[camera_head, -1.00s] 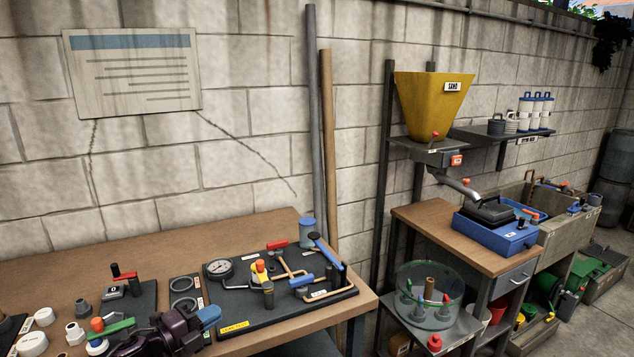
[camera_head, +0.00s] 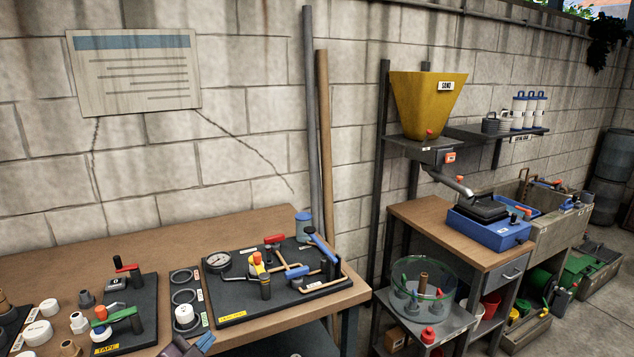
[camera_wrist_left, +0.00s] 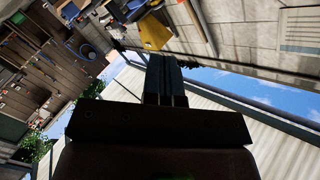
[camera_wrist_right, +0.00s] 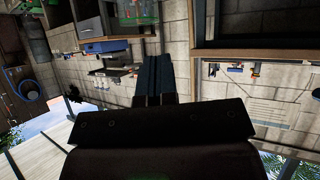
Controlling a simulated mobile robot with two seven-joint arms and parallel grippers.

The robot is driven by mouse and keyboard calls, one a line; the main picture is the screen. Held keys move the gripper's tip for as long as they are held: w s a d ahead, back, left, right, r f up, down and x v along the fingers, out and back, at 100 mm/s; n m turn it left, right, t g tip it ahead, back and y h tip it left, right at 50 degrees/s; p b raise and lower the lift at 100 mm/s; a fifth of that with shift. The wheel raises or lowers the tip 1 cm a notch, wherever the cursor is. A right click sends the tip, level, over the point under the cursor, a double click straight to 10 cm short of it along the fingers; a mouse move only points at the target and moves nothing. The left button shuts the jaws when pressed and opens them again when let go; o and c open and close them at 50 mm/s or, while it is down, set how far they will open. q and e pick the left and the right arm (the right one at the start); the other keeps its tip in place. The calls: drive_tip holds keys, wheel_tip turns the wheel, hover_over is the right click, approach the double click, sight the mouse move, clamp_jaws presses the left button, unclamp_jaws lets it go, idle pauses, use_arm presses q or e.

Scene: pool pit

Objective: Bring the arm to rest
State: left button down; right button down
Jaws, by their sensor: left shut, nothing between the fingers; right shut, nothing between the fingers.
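My left gripper (camera_head: 203,343) shows only as blue-grey fingertips and a bit of dark body at the bottom edge of the head view, in front of the workbench (camera_head: 262,333). In the left wrist view its two dark fingers (camera_wrist_left: 164,82) lie together, shut and empty. My right gripper is outside the head view. In the right wrist view its fingers (camera_wrist_right: 153,80) are close together, shut with nothing between them, pointing toward the block wall.
A black board (camera_head: 225,312) with gauge, pipes and valves lies on the bench, beside a narrow mat (camera_head: 188,272) with rings and a white fitting. Several loose fittings sit at left. A side table (camera_head: 425,218) holds a blue tray (camera_head: 487,234); a yellow hopper (camera_head: 425,100) hangs above.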

use_arm(q)
drive_tip(key=s+a+f+n+g+y, duration=0.2)
drive_tip(key=s+f+n, duration=0.3)
drive_tip(key=s, duration=0.8)
drive_tip(key=s+a+f+n+g+y, duration=0.2)
drive_tip(key=s+f+n, duration=0.3)
drive_tip(key=s+f, duration=0.6)
drive_tip(key=shift+s+a+n+g+y, duration=0.35)
drive_tip(key=shift+s+y, duration=0.35)
drive_tip(key=shift+s, duration=0.55)
